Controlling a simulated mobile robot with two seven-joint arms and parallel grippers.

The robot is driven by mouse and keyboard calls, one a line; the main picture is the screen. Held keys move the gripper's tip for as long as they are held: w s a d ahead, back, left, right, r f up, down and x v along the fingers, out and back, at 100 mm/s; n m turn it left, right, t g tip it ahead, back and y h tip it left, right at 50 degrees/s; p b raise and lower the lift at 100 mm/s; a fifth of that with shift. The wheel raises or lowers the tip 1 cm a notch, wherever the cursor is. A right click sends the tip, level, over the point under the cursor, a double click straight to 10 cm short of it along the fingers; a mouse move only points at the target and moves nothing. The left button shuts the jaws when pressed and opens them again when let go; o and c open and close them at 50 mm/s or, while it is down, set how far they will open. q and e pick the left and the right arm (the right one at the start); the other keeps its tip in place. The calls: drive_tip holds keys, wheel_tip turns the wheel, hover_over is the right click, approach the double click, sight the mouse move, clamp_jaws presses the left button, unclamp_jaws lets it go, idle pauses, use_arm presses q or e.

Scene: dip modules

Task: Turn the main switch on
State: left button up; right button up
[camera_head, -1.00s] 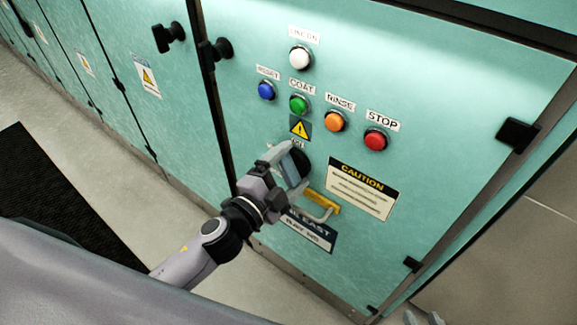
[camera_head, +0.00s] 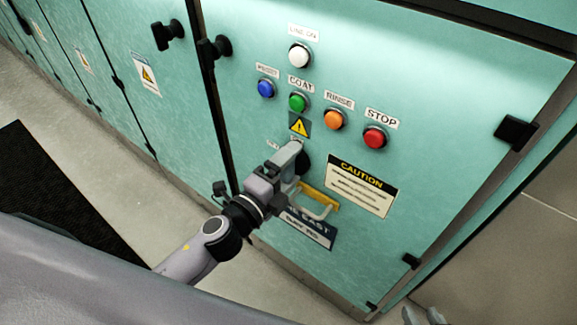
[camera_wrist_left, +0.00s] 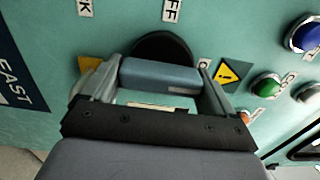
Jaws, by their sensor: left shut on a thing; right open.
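The main switch has a round black base (camera_head: 304,164) on the teal panel, below a yellow warning triangle. In the left wrist view its blue-grey handle (camera_wrist_left: 160,76) lies between the fingers, in front of the black base (camera_wrist_left: 163,46). The handle's right end points toward a partly covered label (camera_wrist_left: 205,64) near the triangle; an "FF" label (camera_wrist_left: 172,10) is off to the side. My left gripper (camera_head: 291,165) is shut on the handle and hides most of it in the head view. My right gripper (camera_head: 425,316) shows only partly at the bottom edge, open, away from the panel.
A yellow-and-grey pull handle (camera_head: 318,198) sticks out just below the switch. Above are white (camera_head: 299,55), blue (camera_head: 266,88), green (camera_head: 297,102), orange (camera_head: 334,119) and red (camera_head: 374,138) buttons. A caution sign (camera_head: 361,186) is to the right.

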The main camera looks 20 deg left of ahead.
sight(285, 173)
use_arm(q)
drive_tip(key=o, duration=0.8)
drive_tip(key=b+v, duration=0.1)
drive_tip(key=v, duration=0.6)
drive_tip(key=shift+s, duration=0.1)
idle(0.3)
